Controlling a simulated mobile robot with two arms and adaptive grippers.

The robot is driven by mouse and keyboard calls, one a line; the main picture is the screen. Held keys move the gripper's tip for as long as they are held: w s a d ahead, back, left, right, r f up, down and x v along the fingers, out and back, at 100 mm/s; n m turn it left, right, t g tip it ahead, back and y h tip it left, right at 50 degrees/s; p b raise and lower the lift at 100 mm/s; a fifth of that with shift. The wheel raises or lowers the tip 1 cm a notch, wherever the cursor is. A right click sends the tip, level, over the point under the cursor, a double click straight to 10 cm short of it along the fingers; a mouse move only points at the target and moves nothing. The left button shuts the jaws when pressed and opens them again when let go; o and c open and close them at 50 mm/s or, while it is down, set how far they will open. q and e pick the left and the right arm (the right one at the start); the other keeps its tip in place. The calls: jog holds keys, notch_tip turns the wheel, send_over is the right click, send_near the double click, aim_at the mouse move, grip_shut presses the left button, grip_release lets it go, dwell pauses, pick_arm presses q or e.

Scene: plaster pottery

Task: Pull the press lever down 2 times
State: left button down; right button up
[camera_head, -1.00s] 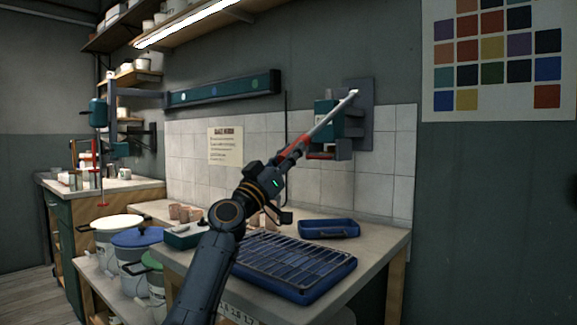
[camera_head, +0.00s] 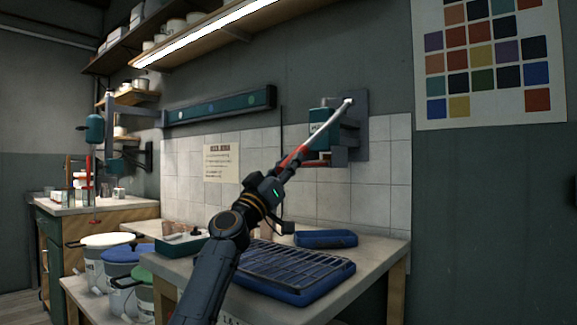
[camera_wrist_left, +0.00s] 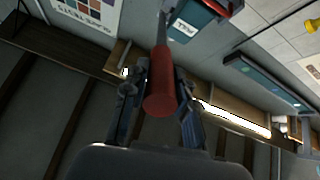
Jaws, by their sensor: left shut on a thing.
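The press (camera_head: 321,128) is a teal unit on a grey wall plate above the worktable. Its lever (camera_head: 325,124) is a pale bar with a red grip, sloping down and left from a pivot at its upper right. My left gripper (camera_head: 284,171) is at the lower end of the lever, shut on the red grip. In the left wrist view the red grip (camera_wrist_left: 164,92) lies between the two dark fingers, with the teal press body (camera_wrist_left: 194,20) above it. My right gripper is not in view.
Below the arm, a blue tray with a wire rack (camera_head: 293,271) and a smaller blue tray (camera_head: 326,239) lie on the table. Lidded buckets (camera_head: 127,254) stand at lower left. A lit shelf (camera_head: 205,35) hangs above.

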pick_arm(q)
jog(key=shift+w+f, duration=0.15)
jog(key=shift+f, duration=0.2)
jog(key=c, duration=1.1)
grip_release()
jog(key=shift+o, duration=0.2)
jog(key=shift+r, duration=0.15)
jog(key=shift+a, duration=0.1)
jog(key=shift+s+a+f, duration=0.35)
jog(key=shift+s+f, duration=0.05)
jog(key=shift+s, duration=0.1)
jog(key=v, duration=1)
jog(key=shift+s+f, duration=0.2)
jog(key=shift+s, duration=0.05)
jog(key=shift+c, duration=0.2)
